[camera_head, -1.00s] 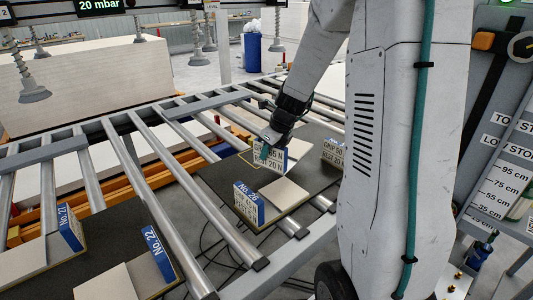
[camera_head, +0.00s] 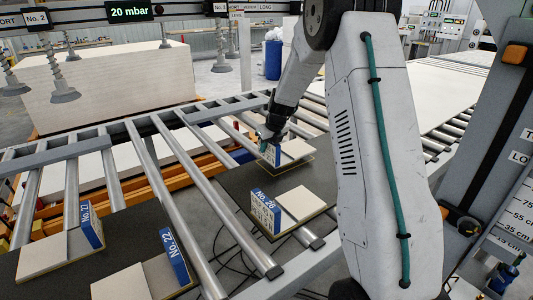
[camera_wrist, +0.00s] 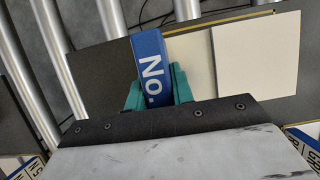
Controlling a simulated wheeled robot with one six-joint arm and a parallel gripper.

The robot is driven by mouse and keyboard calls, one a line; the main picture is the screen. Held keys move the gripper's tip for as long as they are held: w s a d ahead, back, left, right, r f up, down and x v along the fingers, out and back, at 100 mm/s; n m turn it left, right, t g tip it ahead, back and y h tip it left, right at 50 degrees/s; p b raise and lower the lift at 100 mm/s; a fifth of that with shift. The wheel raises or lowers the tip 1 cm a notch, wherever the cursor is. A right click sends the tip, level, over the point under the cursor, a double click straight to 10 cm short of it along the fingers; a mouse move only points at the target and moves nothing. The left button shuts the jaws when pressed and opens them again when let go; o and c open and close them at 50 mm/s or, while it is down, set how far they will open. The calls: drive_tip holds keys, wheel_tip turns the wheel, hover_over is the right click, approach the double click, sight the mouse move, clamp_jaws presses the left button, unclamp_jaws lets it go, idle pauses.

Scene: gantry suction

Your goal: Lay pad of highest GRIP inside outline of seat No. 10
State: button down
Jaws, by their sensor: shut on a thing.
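My gripper (camera_head: 268,139) is shut on the blue-topped upright tag (camera_head: 270,153) of a pale pad (camera_head: 297,149). In the wrist view, teal fingers (camera_wrist: 160,90) hug the tag (camera_wrist: 150,68), of which only "No." reads; the number is hidden. The pad (camera_wrist: 255,65) extends to the right of the tag. It is low over the dark board (camera_head: 235,183), beside a thin yellow line; I cannot tell whether it touches the board. Pad No. 26 (camera_head: 300,203) lies nearer on the same board, its tag (camera_head: 266,205) facing me. Its small GRIP print is unclear.
Another dark board (camera_head: 130,230) at left carries pads tagged No. 27 (camera_head: 90,225) and No. 22 (camera_head: 174,255). Metal rollers (camera_head: 190,180) with open gaps surround the boards. Suction cups (camera_head: 65,95) hang at the upper left.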

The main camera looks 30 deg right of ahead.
sight(266, 153)
drive_tip(key=shift+w+d, duration=0.1)
drive_tip(key=shift+w, duration=0.55)
drive_tip(key=shift+s+f, duration=0.1)
drive_tip(key=shift+f, duration=1.65)
drive_tip(key=shift+f, duration=0.2)
drive_tip(key=c, duration=1.2)
unclamp_jaws()
drive_tip(key=shift+r, duration=0.15)
